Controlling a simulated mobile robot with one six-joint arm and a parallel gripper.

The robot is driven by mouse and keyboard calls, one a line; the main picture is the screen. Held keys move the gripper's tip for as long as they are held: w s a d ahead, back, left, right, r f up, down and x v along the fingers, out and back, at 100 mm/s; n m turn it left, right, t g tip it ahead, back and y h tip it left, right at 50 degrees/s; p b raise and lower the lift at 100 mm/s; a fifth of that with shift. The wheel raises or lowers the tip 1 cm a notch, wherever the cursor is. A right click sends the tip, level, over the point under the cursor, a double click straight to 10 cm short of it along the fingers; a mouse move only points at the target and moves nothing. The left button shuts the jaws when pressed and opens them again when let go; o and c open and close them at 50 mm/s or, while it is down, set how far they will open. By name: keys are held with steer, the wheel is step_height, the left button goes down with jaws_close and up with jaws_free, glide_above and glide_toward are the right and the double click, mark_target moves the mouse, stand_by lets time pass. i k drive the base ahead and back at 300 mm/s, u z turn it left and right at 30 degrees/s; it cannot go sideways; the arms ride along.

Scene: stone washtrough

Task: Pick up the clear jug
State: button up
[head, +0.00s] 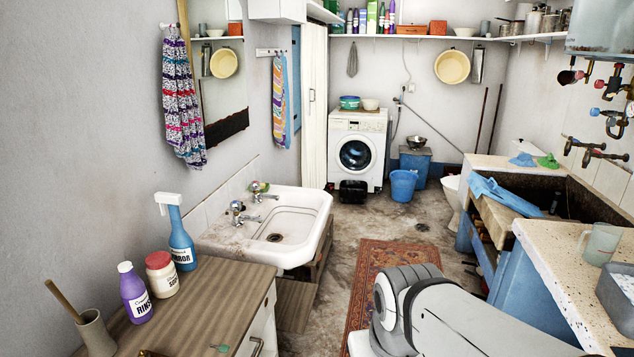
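A clear jug (601,243) stands upright on the speckled stone counter (566,262) at the right of the head view. It looks greyish and see-through, with a handle on its left side. A grey tub (618,297) is just in front of it, close to the right edge of the picture. My arm reaches in from the lower right, with a rounded joint near the bottom middle. My gripper is not in view, so its state and its distance from the jug do not show.
The stone trough (553,190) with a blue cloth (500,195) over its edge lies behind the jug. A white sink (290,222) and a wooden cabinet with bottles stand on the left. A patterned rug (385,268) covers the open floor between.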

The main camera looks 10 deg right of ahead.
mark_target(604, 239)
steer(key=z, duration=0.1)
steer(key=i, duration=1.6)
steer(key=z, duration=0.8)
steer(key=i, duration=1.4)
steer(key=z, duration=1.4)
steer(key=i, duration=0.9)
steer(key=z, duration=0.35)
